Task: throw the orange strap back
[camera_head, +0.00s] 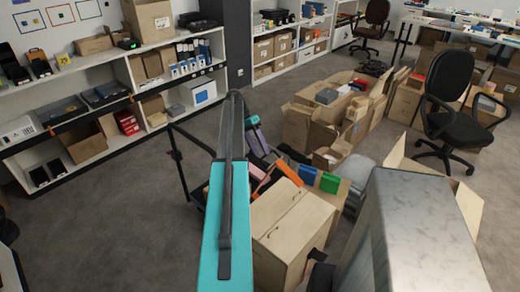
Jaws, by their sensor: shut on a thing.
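An orange strap (289,174) shows beyond the closed carton in the lower middle, slanting at the left of a row with a blue strap (307,175) and a green strap (329,183). My teal arm runs up the middle of the view and bends down to its purple and dark far part. My gripper (268,173) is at the low end of that part, beside the orange strap. It is small and partly hidden, but it is shut on the orange strap. The strap's far end and the exact hold are not clear.
The closed carton (288,232) stands close in front. Opened cartons (312,120) crowd the floor behind to the right. A black office chair (455,110) stands at the right. Shelves (160,60) line the left and back. The grey floor (110,215) at the left is mostly clear.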

